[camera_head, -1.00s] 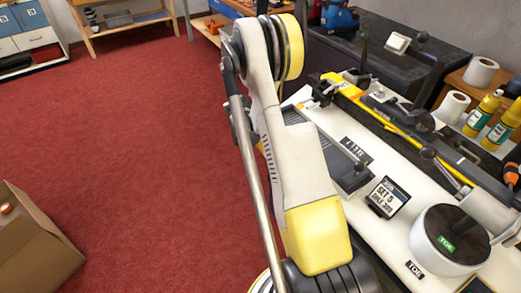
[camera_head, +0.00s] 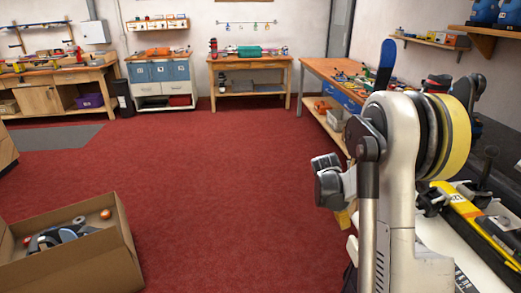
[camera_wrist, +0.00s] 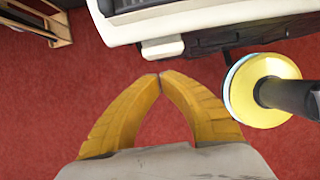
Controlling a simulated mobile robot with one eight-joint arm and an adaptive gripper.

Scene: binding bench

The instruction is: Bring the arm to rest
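My arm (camera_head: 400,170) stands folded at the right of the head view, beside the white bench (camera_head: 440,240). My gripper (camera_wrist: 160,76) shows in the wrist view, its two yellow fingers meeting at the tips with nothing between them. Red floor shows between and around the fingers. The bench's white edge (camera_wrist: 165,24) lies just beyond the fingertips in the picture; I see no contact.
An open cardboard box (camera_head: 75,255) with several items stands on the floor at lower left. The red carpet (camera_head: 210,190) between it and my arm is clear. Wooden workbenches (camera_head: 250,75) line the back. A yellow clamp bar (camera_head: 475,220) lies on the bench at right.

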